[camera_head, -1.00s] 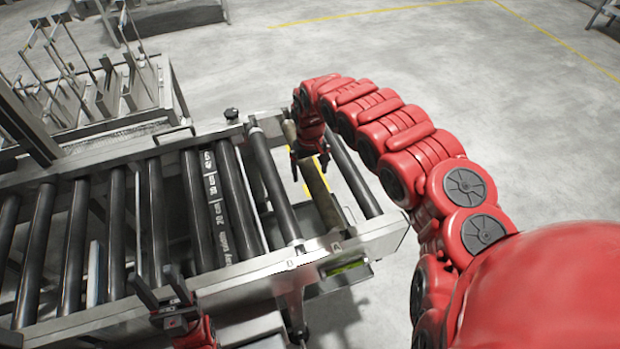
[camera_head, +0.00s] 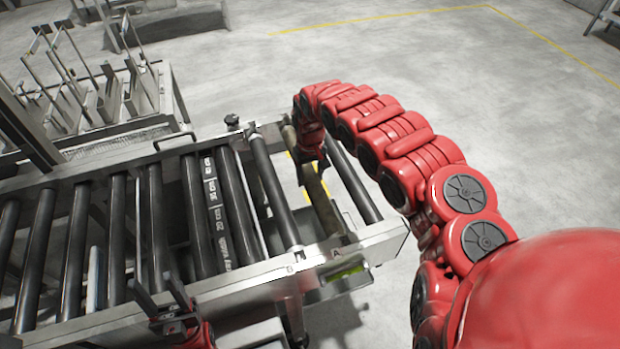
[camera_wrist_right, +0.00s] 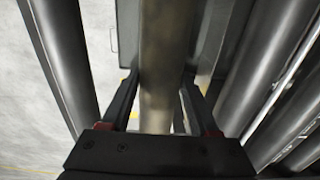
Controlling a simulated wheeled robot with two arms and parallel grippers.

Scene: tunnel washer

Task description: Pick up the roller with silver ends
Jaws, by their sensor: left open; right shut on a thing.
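A dull olive-grey roller (camera_head: 325,207) lies across the conveyor near its right end, between darker rollers. My right gripper (camera_head: 312,163) reaches down onto it near its upper half and hides part of it. In the right wrist view, the same roller (camera_wrist_right: 163,50) runs between the two black fingers of my right gripper (camera_wrist_right: 158,100), which are shut on it from both sides. Whether its ends are silver is hard to tell. My left gripper (camera_head: 160,293) is open and empty, at the conveyor's near side rail.
Several black rollers (camera_head: 155,220) fill the conveyor frame to the left, one with white lettering. A dark roller (camera_head: 355,183) lies just right of the held one. A rack of metal uprights (camera_head: 100,95) stands behind. Open concrete floor (camera_head: 480,110) lies to the right.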

